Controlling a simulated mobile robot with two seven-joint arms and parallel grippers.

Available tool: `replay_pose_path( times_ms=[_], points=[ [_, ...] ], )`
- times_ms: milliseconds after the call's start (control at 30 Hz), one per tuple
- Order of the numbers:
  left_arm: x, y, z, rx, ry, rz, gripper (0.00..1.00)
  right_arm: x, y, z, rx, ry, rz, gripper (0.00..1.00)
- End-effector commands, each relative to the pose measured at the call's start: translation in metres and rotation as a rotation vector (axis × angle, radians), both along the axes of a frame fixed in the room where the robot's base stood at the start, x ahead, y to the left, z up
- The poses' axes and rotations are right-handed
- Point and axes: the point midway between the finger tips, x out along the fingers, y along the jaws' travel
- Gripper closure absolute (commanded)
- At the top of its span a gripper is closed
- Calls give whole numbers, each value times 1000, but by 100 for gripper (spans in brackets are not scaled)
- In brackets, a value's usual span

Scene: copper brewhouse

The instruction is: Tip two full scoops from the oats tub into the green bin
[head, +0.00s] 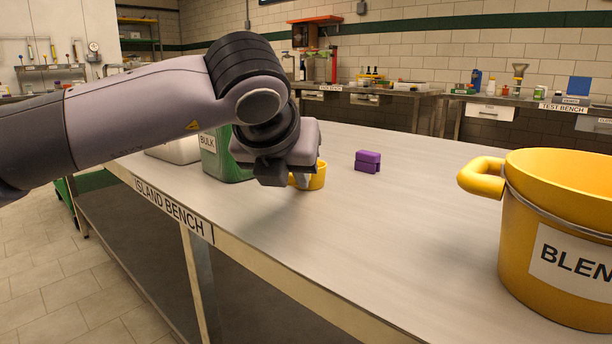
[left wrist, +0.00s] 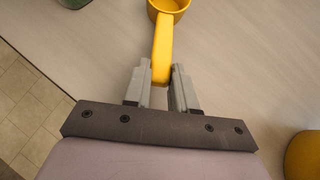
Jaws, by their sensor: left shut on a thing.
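My left gripper (head: 302,181) is shut on the handle of a yellow scoop (head: 318,177). In the left wrist view the handle runs between the fingers (left wrist: 161,80), and the round cup of the scoop (left wrist: 168,6) is at the top edge, partly cut off. I cannot tell whether the cup touches the bench or what it holds. A green bin (head: 227,165) labelled BULK stands behind my left gripper, partly hidden by it. A white container (head: 178,151) beside it is mostly hidden by my arm; I cannot read any oats label. My right gripper is not in view.
The island bench (head: 330,235) is bare in the middle. A purple block (head: 368,161) lies on it. A large yellow pot (head: 560,240) with a label starting BLEN and a side handle stands at the right. The bench's front edge runs below my left arm.

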Motion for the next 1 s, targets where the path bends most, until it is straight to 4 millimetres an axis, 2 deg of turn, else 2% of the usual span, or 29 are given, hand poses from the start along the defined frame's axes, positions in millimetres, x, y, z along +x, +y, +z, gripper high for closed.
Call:
replay_pose_path(
  times_ms=[33, 67, 1000],
  points=[
    [0, 0, 0, 0, 0, 0, 94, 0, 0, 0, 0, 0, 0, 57],
    [0, 0, 0, 0, 0, 0, 100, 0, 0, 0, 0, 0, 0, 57],
    [0, 0, 15, 0, -1, 0, 100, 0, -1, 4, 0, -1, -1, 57]
  ],
)
